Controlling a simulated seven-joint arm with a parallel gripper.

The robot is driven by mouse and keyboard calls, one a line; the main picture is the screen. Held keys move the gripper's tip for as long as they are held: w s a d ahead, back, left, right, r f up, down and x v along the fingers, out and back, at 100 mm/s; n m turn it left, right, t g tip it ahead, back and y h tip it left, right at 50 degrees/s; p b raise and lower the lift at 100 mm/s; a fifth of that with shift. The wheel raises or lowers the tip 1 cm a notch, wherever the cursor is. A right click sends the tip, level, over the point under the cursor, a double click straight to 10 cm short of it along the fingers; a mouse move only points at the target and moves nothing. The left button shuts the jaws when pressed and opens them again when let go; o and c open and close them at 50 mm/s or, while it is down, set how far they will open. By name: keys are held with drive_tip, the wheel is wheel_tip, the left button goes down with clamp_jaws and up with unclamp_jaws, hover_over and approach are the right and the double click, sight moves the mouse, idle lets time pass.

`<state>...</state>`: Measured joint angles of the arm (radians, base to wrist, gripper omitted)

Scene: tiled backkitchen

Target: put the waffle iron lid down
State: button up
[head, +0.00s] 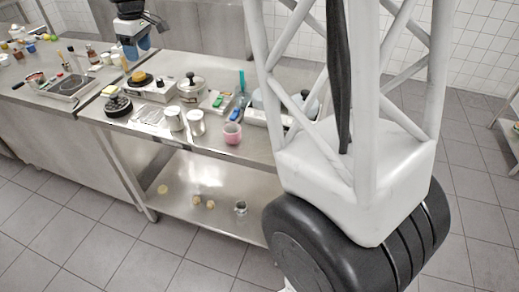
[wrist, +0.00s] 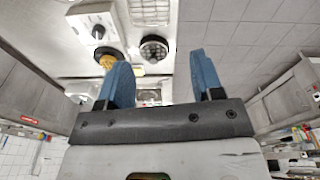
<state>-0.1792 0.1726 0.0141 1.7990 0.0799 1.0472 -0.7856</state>
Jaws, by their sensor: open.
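A round black piece with a gridded face (head: 118,106) is at the front left of the steel table; it looks like part of the waffle iron, and it also shows in the wrist view (wrist: 154,48). I cannot tell clearly which part is the lid or how it is hinged. Behind it is a white box with a black dial (head: 157,90), with a yellow and black round thing (head: 140,78) at its left end. My gripper (head: 137,48) hangs above the back of the table, clear of these things. Its blue fingers are apart in the wrist view (wrist: 163,80), with nothing held between them.
A wire rack (head: 150,115) lies beside the black piece. A second counter (head: 40,105) adjoins on the left. A lower shelf (head: 205,185) holds small items.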

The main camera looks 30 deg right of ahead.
drive_tip(key=s+d+m, duration=0.3)
drive_tip(key=s+d, duration=0.1)
drive_tip(key=s, duration=0.7)
drive_tip(key=s+d+m+t, duration=0.15)
drive_tip(key=s+d, duration=0.35)
drive_tip(key=s, duration=0.7)
drive_tip(key=s+d+m, duration=0.3)
drive_tip(key=s+d, duration=0.1)
drive_tip(key=s, duration=0.7)
drive_tip(key=s+d+f+m, duration=0.1)
drive_tip(key=s+f, duration=0.2)
drive_tip(key=s, duration=0.3)
drive_tip(key=s+d+f+m+h, duration=0.1)
drive_tip(key=s+f+m, duration=0.1)
drive_tip(key=s, duration=0.5)
drive_tip(key=shift+d+f, duration=0.25)
drive_tip(key=shift+f, duration=0.15)
